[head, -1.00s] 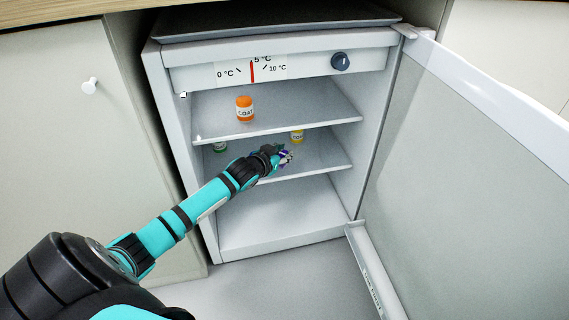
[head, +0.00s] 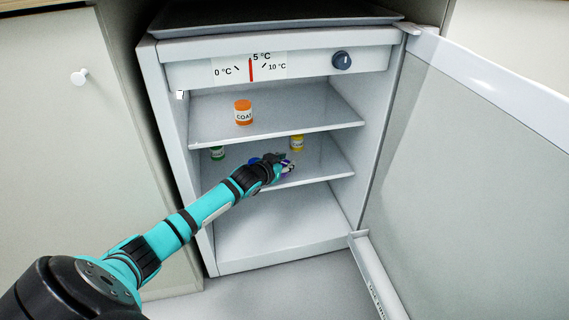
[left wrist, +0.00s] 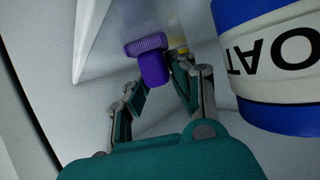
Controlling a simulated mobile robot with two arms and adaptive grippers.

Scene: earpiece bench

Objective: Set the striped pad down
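No striped pad shows in either view. My left gripper (head: 279,161) reaches into the open fridge at the middle shelf. A small purple object (left wrist: 152,66) with a ridged wider end is at its fingertips (left wrist: 158,80) in the left wrist view. The fingers stand apart on either side of its near end; I cannot tell whether they press on it. In the head view a purple and white thing (head: 289,167) shows at the fingertips. My right gripper is not in view.
A blue and white jar (left wrist: 275,65) is close beside the left gripper; its blue part (head: 254,160) shows behind it. A green jar (head: 217,153) and a yellow jar (head: 297,143) are on the middle shelf. An orange jar (head: 243,112) stands above. The fridge door (head: 470,170) is open right.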

